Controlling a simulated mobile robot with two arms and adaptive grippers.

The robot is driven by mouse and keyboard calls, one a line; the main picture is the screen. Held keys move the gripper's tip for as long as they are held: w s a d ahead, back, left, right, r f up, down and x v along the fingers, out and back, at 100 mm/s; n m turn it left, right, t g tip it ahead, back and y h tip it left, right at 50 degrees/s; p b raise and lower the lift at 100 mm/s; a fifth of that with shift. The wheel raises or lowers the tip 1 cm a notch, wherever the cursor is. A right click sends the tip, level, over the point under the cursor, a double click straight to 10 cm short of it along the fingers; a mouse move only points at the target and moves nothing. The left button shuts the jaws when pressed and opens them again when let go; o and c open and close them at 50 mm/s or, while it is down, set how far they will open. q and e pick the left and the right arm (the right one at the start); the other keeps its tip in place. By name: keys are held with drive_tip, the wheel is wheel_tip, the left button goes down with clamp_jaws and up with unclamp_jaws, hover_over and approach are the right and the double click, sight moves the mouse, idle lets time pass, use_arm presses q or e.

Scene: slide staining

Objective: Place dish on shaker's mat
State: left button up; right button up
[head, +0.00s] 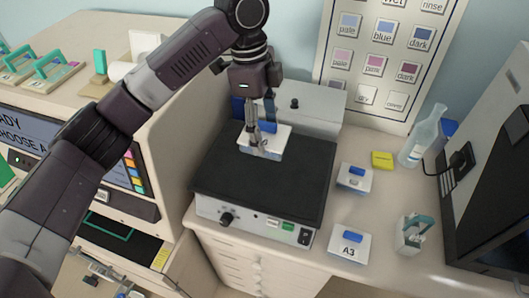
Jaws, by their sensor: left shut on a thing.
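My left gripper (257,146) reaches down over the shaker (250,207) and is shut on a white dish (274,153) with a blue part. The dish is at the back part of the shaker's black mat (265,182). I cannot tell whether it touches the mat or hangs just above it. The gripper hides part of the dish. The rest of the mat is bare. My right gripper is not in view.
Two similar white dishes, one (353,187) unlabelled and one marked A3 (349,251), sit right of the shaker. Also there are a yellow block (381,161), a clear bottle (422,143) and a green-handled holder (414,240). A dark-fronted machine stands at far right.

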use_arm(q)
wheel_tip(320, 180, down, 5)
drive_tip(key=shift+f+p, duration=0.1)
drive_tip(key=shift+p, duration=0.5)
wheel_tip(320, 180, down, 3)
drive_tip(key=shift+f+p, duration=0.2)
drive_tip(key=shift+p, duration=0.4)
drive_tip(key=shift+f, duration=0.5)
drive_tip(key=o, duration=1.3)
drive_tip(key=shift+f, duration=0.1)
drive_tip(key=shift+o, duration=0.2)
